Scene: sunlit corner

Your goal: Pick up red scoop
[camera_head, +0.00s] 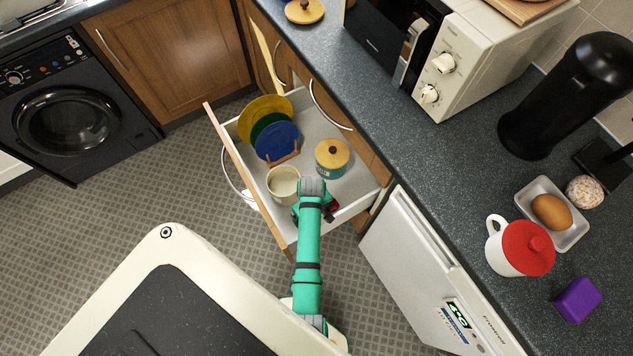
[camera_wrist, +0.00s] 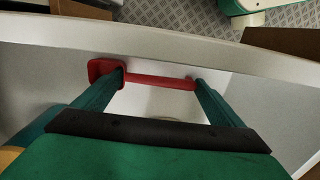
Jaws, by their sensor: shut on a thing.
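The red scoop (camera_wrist: 158,80) lies across between the two fingers of my gripper (camera_wrist: 158,82) in the wrist view, with its wider end at the left finger and its thin handle reaching the right finger. My gripper is shut on it, inside the open drawer and close to a drawer wall. In the head view a small red part of the scoop (camera_head: 333,205) shows beside my gripper (camera_head: 318,207); my arm hides most of it. I cannot tell whether the scoop touches the drawer floor.
The open drawer (camera_head: 345,205) also holds plates in a rack (camera_head: 275,140), a cream pot (camera_head: 284,184) and a teal jar with a wooden lid (camera_head: 331,158). The counter (camera_head: 420,160) bears a microwave (camera_head: 455,60) and a white mug with a red lid (camera_head: 505,255). A white appliance (camera_head: 420,270) stands beside the drawer.

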